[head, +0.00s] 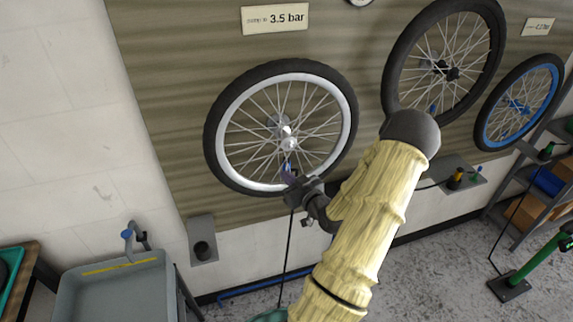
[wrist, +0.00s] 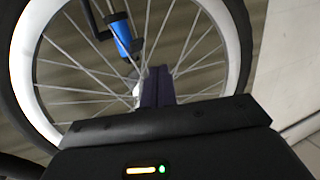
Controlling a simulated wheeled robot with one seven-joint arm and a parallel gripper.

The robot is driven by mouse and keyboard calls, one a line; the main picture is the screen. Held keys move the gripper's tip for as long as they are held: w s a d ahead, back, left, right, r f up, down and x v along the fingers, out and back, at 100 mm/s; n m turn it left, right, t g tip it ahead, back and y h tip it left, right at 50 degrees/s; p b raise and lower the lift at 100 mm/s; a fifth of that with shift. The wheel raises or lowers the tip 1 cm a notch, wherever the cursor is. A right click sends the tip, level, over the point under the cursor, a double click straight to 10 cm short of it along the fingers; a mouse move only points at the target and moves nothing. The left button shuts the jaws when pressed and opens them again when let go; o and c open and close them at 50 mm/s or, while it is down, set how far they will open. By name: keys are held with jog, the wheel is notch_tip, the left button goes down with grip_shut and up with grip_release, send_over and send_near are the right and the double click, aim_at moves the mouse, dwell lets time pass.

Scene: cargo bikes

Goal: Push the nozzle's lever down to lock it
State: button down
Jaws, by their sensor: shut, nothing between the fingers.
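The nozzle (wrist: 122,36), blue with black ends, is in the upper left of the wrist view, in front of the spokes of the white-rimmed wheel (head: 347,93). A black bar beside its left side may be the lever; I cannot tell its angle. In the head view the nozzle is only a small blue spot near my gripper (head: 288,177), low on that wheel. In the wrist view my gripper's dark purple fingers (wrist: 157,78) are together and empty. They appear right of and below the nozzle, with a visible gap in the picture.
A black hose (head: 288,245) hangs below my gripper. Two more wheels, one black-rimmed (head: 387,78) and one blue-rimmed (head: 553,88), hang to the right. A sign (head: 274,18) reads 3.5 bar. A grey basin (head: 120,280) stands at lower left.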

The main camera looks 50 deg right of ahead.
jog(key=shift+s+a+r+b, duration=0.15)
jog(key=shift+s+a+b, duration=0.05)
jog(key=shift+s+a, duration=0.6)
jog(key=shift+s+a+r+b, duration=0.1)
jog(key=shift+s+a+b, duration=0.05)
jog(key=shift+s+a, duration=0.6)
jog(key=shift+w+a, duration=0.1)
jog(key=shift+w, duration=0.1)
jog(key=w+a+f+n+g+y, duration=0.1)
jog(key=w+a+n+g, duration=0.2)
jog(key=a, duration=0.4)
jog(key=w+a+f+g+y, duration=0.1)
jog(key=w+a+g+y, duration=0.15)
jog(key=a+g, duration=0.35)
jog(key=s+a+r+g, duration=0.2)
jog(key=s+a+r, duration=0.1)
jog(key=a, duration=0.6)
jog(key=s+a+r+g, duration=0.2)
jog(key=s+a, duration=0.4)
jog(key=a, duration=0.4)
jog(key=shift+s+r+g, duration=0.3)
jog(key=shift+r+g, duration=0.1)
jog(key=shift+r, duration=0.4)
